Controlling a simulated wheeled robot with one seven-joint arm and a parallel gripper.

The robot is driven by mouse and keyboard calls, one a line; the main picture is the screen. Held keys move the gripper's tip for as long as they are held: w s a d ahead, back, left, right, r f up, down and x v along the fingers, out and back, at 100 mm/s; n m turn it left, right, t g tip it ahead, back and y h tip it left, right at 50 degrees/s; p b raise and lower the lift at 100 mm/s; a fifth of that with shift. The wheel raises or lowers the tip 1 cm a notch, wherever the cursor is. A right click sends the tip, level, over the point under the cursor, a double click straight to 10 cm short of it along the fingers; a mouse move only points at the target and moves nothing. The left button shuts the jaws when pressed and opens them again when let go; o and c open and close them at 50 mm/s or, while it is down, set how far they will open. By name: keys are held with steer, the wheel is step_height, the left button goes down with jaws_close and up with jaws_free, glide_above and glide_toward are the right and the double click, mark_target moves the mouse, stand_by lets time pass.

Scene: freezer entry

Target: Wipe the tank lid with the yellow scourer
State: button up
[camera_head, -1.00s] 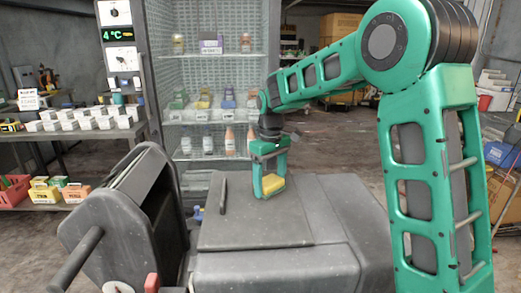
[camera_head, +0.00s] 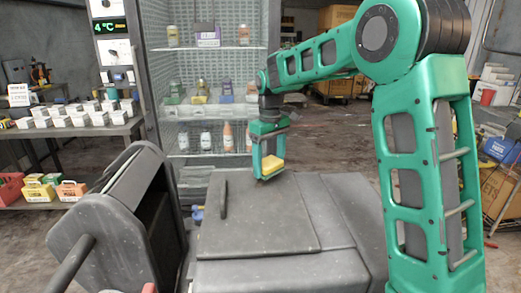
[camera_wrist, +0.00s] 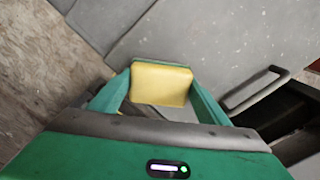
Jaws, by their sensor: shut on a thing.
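The yellow scourer (camera_head: 273,164) is held between the fingers of my gripper (camera_head: 267,172), low at the far edge of the tank lid (camera_head: 257,222). The lid is a flat dark grey panel on top of the grey tank, with a bar handle (camera_head: 223,199) on its left side. In the wrist view the scourer (camera_wrist: 160,84) sits squarely between the green fingers, with the grey lid surface (camera_wrist: 225,35) beyond it and the handle (camera_wrist: 258,88) to the right. I cannot tell whether the scourer touches the lid.
A dark grey housing with a side bar (camera_head: 110,220) stands left of the tank. Behind are glass-fronted shelves (camera_head: 207,105) with bottles and boxes. A side table (camera_head: 70,137) with white cartons is at the left. Floor shows behind the tank on the right.

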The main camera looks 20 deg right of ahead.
mark_target(270, 162)
steer(key=shift+d+r, duration=0.1)
steer(key=shift+r, duration=2.5)
steer(key=shift+s, duration=0.1)
